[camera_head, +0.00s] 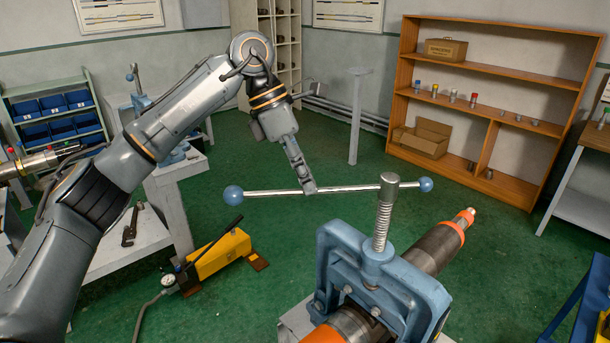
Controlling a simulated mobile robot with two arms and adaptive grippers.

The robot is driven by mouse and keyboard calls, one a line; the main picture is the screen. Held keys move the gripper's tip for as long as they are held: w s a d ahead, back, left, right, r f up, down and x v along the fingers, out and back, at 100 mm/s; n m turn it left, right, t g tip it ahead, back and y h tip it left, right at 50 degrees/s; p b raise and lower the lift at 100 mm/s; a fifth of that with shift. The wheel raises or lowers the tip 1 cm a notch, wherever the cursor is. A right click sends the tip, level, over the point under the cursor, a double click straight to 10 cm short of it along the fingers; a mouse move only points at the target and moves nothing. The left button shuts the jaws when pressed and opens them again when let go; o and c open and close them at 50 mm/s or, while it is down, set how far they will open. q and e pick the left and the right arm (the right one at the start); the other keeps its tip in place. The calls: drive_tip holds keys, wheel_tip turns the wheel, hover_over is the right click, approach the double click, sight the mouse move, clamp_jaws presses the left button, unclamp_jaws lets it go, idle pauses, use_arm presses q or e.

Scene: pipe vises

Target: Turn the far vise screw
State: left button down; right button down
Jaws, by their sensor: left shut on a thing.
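A blue pipe vise (335,255) stands in the foreground, right of centre, with an upright threaded screw (383,222). A long steel handle bar (350,189) with a blue ball at each end passes through the screw's head and runs roughly left to right. My left gripper (309,187) reaches down from above and is shut on the handle bar, between the left ball and the screw. A dark pipe with orange bands (437,248) lies through the vise. Another blue vise (138,98) stands farther back at left, partly behind my arm. My right gripper is out of view.
A yellow hydraulic pump (222,254) with a lever and hose sits on the green floor. A grey bench (135,245) stands at left, beside blue-bin shelves (52,120). A wooden shelf (480,125) stands at back right. The middle floor is clear.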

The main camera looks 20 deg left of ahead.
use_arm(q)
drive_tip(key=c, duration=1.4)
unclamp_jaws()
drive_tip(key=shift+w+r, duration=0.1)
drive_tip(key=v, duration=1.2)
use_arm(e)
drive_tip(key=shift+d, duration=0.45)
